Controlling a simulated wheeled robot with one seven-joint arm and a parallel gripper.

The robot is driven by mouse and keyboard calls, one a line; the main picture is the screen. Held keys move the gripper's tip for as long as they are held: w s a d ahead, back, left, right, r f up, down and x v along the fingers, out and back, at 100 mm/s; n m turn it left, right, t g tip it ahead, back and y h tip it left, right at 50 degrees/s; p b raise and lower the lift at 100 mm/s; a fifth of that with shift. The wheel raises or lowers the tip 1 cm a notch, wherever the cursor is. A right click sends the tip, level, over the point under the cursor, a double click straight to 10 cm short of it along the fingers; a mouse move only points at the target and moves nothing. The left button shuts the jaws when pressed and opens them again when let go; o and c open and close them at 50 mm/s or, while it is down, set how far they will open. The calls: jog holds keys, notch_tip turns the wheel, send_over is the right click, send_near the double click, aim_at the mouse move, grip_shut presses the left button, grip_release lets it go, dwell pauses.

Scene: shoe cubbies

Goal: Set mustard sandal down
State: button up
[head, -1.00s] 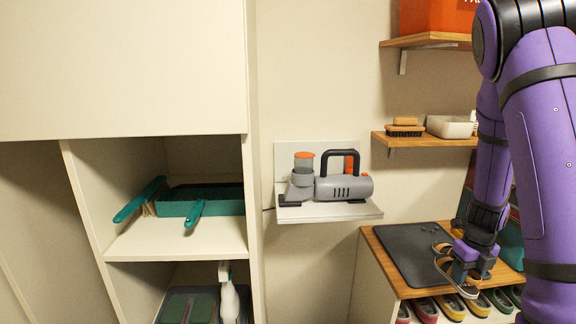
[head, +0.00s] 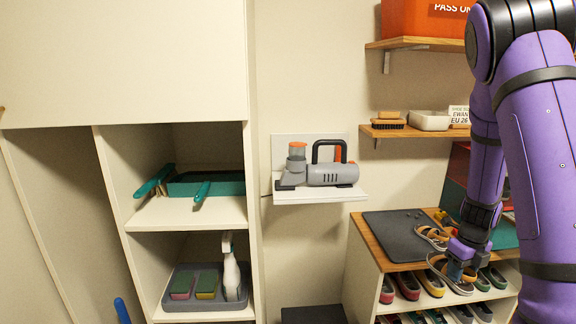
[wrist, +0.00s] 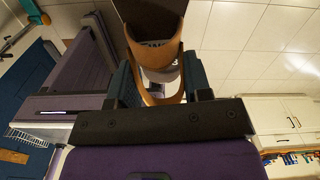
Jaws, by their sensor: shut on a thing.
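The mustard sandal (head: 450,281), with a dark sole and mustard strap, is held in my gripper (head: 460,267) in the head view, in front of the cabinet top's front edge. In the wrist view its tan strap (wrist: 161,97) is between the two fingers of my gripper (wrist: 160,84), which are shut on it. A second similar sandal (head: 431,237) lies at the right side of the dark grey mat (head: 392,236) on the cabinet top. My gripper and arm hide part of the cabinet top.
Several shoes, including a red one (head: 407,286), stand on the shelf under the wooden cabinet top (head: 377,252). A wall shelf (head: 412,132) with a brush and white dish is above. A grey appliance (head: 325,172) sits on a ledge to the left.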

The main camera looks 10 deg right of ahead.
jog(key=shift+w+a+f+n, duration=0.1)
jog(key=shift+w+a+n, duration=0.15)
jog(key=shift+w+n, duration=0.5)
jog(key=w+a+f+n, duration=0.3)
jog(key=w+a+n, duration=0.8)
jog(key=n, duration=0.6)
jog(key=w+a+f+n, duration=0.3)
jog(key=w+a+n, duration=0.7)
jog(key=n, duration=0.6)
jog(key=s+f, duration=0.3)
jog(key=s, duration=0.7)
jog(key=shift+a+f, duration=0.2)
jog(key=shift+f, duration=0.1)
